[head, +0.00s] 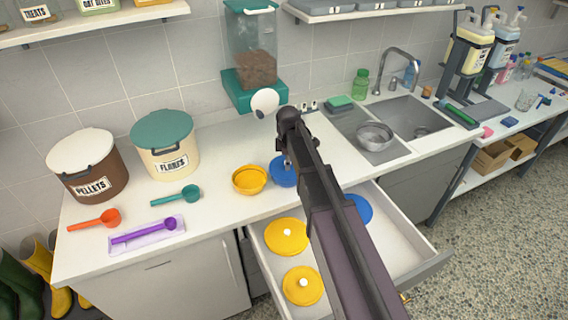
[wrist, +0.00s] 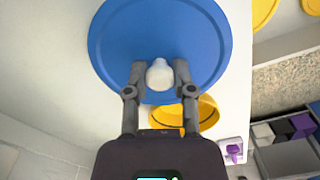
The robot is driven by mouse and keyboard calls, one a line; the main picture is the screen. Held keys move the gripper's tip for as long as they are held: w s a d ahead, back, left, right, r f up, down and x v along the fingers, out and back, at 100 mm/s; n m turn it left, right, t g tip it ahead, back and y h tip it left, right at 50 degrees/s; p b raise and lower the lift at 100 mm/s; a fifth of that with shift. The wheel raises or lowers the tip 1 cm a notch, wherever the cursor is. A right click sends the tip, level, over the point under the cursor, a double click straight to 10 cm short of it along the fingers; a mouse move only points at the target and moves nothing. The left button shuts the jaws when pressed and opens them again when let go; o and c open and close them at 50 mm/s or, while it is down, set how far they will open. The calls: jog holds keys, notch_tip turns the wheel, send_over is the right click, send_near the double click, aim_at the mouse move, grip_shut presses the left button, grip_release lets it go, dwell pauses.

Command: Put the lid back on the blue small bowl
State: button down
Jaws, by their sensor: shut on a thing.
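My gripper (wrist: 159,78) is shut on the white knob of a blue lid (wrist: 115,35) in the wrist view. The lid fills the top middle of that view. In the head view a blue round thing (head: 281,173) shows beside my gripper, partly hidden by my arm; I cannot tell whether it is the lid or the bowl. The blue small bowl cannot be made out separately, and the gap under the lid is hidden. A yellow bowl (head: 250,180) stands on the counter just to the left; it also shows below the lid in the wrist view (wrist: 205,115).
An open drawer (head: 400,245) holds yellow lids (head: 287,235) and a blue round piece (head: 359,208), partly behind my arm. Scoops (head: 178,196) and lidded tubs (head: 165,150) stand left on the counter. A dispenser (head: 250,60) stands behind; a sink (head: 405,118) is right.

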dwell(0.7)
jog(key=shift+c, duration=1.9)
grip_release()
jog(key=shift+o, duration=0.4)
jog(key=o, duration=0.3)
jog(key=shift+w, duration=0.1)
jog(key=shift+r, duration=0.1)
jog(key=shift+r+p, duration=3.4)
jog(key=shift+p, duration=0.05)
